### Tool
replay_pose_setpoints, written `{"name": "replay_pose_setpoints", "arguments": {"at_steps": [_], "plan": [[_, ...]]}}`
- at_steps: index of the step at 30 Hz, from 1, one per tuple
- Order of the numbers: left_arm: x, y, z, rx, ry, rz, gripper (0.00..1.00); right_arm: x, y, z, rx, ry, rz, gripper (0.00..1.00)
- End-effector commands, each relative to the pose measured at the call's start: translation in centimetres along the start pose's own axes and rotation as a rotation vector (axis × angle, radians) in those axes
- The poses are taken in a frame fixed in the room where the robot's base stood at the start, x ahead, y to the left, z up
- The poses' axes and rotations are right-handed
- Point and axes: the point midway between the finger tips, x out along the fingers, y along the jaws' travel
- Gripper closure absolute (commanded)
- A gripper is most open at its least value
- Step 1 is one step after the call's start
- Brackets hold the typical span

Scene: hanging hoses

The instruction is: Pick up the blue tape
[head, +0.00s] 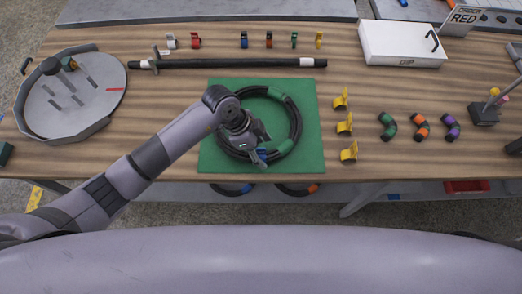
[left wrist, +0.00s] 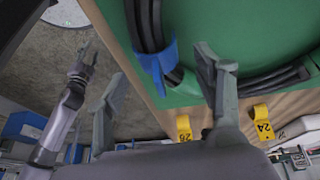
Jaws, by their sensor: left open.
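The blue tape (head: 262,154) is a blue wrap around the black hose loop (head: 299,125), at the loop's front edge on the green mat (head: 310,165). In the left wrist view the blue tape (left wrist: 153,58) has a loose-looking flap and lies beyond the space between my fingers. My left gripper (head: 258,159) is open over it, with its fingers apart and nothing held between them. Whether a finger touches the tape I cannot tell. My right gripper (left wrist: 86,58) seems to show small in the left wrist view, beside the table; its jaws are unclear.
Several yellow numbered clips (head: 345,127) stand right of the mat. A straight black hose (head: 230,63) lies behind it. A round grey tray (head: 72,95) is at the left, a white DIP box (head: 402,44) at the back right. More hoses hang below the front edge.

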Motion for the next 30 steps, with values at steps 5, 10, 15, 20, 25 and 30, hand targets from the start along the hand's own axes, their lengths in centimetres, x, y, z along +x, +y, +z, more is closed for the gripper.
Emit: {"name": "replay_pose_setpoints", "arguments": {"at_steps": [5, 10, 15, 20, 25, 30], "plan": [[-0.02, 0.0, -0.01, 0.0, 0.0, 0.0, 0.44, 0.03, 0.01, 0.02, -0.001, 0.0, 0.0, 0.6], [-0.05, -0.01, -0.02, 0.0, 0.0, 0.0, 0.55, 0.02, 0.01, 0.02, -0.001, 0.0, 0.0, 0.6], [-0.06, -0.01, -0.02, 0.001, 0.001, 0.0, 0.66, 0.02, 0.03, 0.03, -0.001, 0.0, 0.0, 0.6], [-0.07, -0.01, -0.02, 0.001, 0.001, 0.0, 0.76, 0.02, 0.04, 0.04, -0.001, 0.0, 0.0, 0.6], [-0.1, -0.02, -0.04, 0.001, 0.001, 0.0, 0.76, 0.03, 0.04, 0.04, -0.001, 0.0, 0.0, 0.6], [-0.79, -0.04, -0.37, 0.003, 0.002, -0.002, 0.76, 0.14, 0.05, 0.06, -0.001, 0.0, 0.001, 0.6]]}}
